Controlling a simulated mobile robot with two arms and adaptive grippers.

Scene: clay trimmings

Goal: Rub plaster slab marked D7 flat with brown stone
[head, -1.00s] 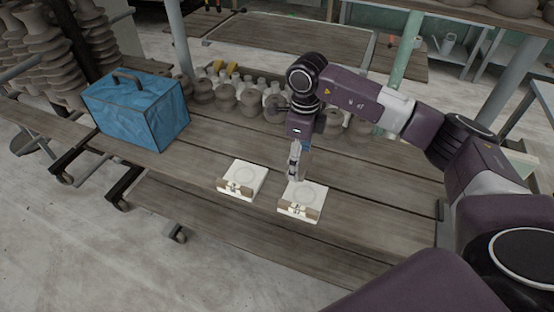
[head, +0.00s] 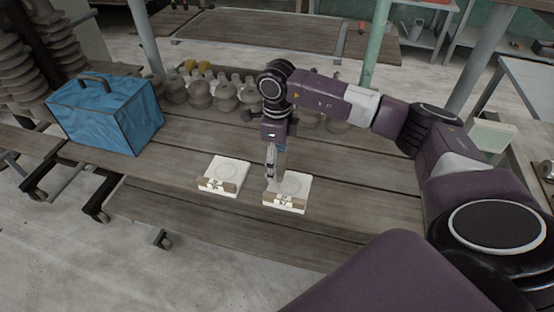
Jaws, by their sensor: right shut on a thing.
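Two white plaster slabs with round marks on top lie side by side on the plank table: a left slab (head: 229,168) and a right slab (head: 294,187). Each has a brown front edge with pale tags; the marks are too small to read, so I cannot tell which is D7. My right gripper (head: 271,179) points straight down at the left back part of the right slab, low over it or touching it. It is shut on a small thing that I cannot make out. No brown stone shows clearly elsewhere. My left gripper is out of view.
A blue bag (head: 107,113) stands at the table's left. A row of clay pots (head: 200,95) lines the back, partly behind my arm. A green post (head: 378,45) rises behind. The planks (head: 350,205) right of the slabs are clear.

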